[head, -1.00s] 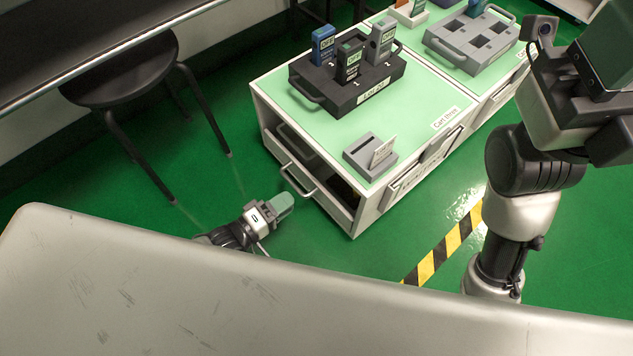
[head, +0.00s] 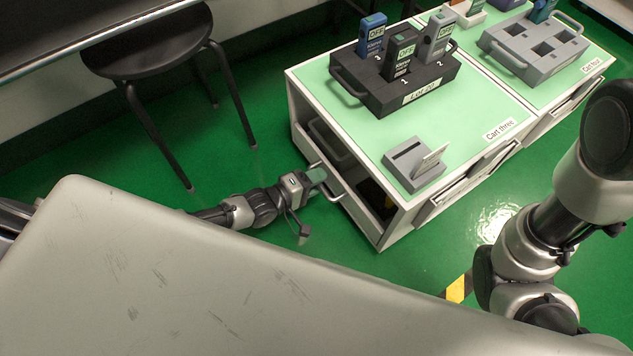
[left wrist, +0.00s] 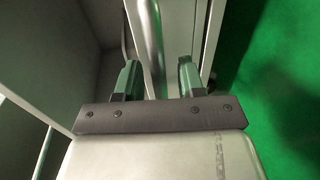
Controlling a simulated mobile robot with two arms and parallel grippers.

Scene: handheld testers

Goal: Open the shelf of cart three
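Cart three (head: 465,128) is a white cart with a green top and a "Cart three" label. The open end on its left side holds a shelf with a pale bar handle (head: 343,196). My left gripper (head: 317,178) is at this handle. In the left wrist view, its two green fingers (left wrist: 158,78) stand apart on either side of the handle bar (left wrist: 151,35), with a gap beside the bar, so it is open around it. My right arm shows at the right, but its gripper is out of view.
On the cart stand a dark tray (head: 393,90) with several handheld testers and a grey holder (head: 413,165) with a card. Cart four (head: 545,75) adjoins behind. A black stool (head: 150,52) stands at left. Green floor is free beside the cart.

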